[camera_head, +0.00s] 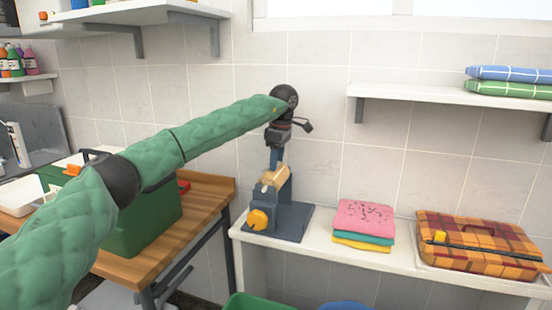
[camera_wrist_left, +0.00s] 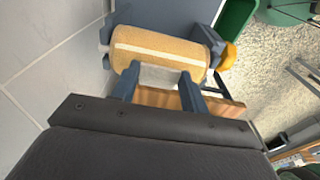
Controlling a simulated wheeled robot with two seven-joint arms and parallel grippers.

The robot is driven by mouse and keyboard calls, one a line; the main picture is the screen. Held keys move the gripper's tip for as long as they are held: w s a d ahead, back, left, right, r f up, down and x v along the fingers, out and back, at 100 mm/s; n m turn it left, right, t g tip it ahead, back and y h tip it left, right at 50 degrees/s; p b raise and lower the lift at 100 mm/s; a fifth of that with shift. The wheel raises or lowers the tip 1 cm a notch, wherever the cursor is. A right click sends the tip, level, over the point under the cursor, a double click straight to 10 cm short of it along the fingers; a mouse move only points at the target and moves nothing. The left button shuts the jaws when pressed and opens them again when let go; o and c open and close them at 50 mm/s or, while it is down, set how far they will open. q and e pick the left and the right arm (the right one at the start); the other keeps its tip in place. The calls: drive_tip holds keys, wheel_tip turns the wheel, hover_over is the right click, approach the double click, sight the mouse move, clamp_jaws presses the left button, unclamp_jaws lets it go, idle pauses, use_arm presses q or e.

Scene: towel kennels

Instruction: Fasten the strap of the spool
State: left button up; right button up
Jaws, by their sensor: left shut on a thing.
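The spool (camera_wrist_left: 160,52) is a tan roll with a pale stripe along it, on a blue-grey stand (camera_head: 287,217) with an orange knob (camera_head: 259,219). In the head view, the spool (camera_head: 272,177) shows at the top of the stand. My left gripper (camera_head: 276,158) points down at it from above. In the left wrist view, the left gripper's fingers (camera_wrist_left: 160,88) are at the roll's near edge, shut on a pale flap, seemingly the strap (camera_wrist_left: 160,76). How the strap's end sits is hard to tell. My right gripper is out of view.
The stand is on a white bench (camera_head: 330,240), beside folded pink, green and yellow towels (camera_head: 364,222) and a plaid case (camera_head: 477,243). A wooden table (camera_head: 205,205) with a green bin (camera_head: 145,225) is at left. A shelf (camera_head: 420,97) hangs at upper right.

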use_arm(q)
drive_tip(key=o, duration=1)
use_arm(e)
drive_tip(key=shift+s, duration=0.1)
use_arm(q)
wheel_tip(320, 180, up, 8)
drive_tip(key=shift+d+f+b, duration=0.15)
drive_tip(key=shift+d+b, duration=0.15)
drive_tip(key=shift+d, duration=0.1)
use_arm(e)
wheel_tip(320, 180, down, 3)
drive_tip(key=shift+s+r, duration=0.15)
use_arm(q)
drive_tip(key=shift+s, duration=0.1)
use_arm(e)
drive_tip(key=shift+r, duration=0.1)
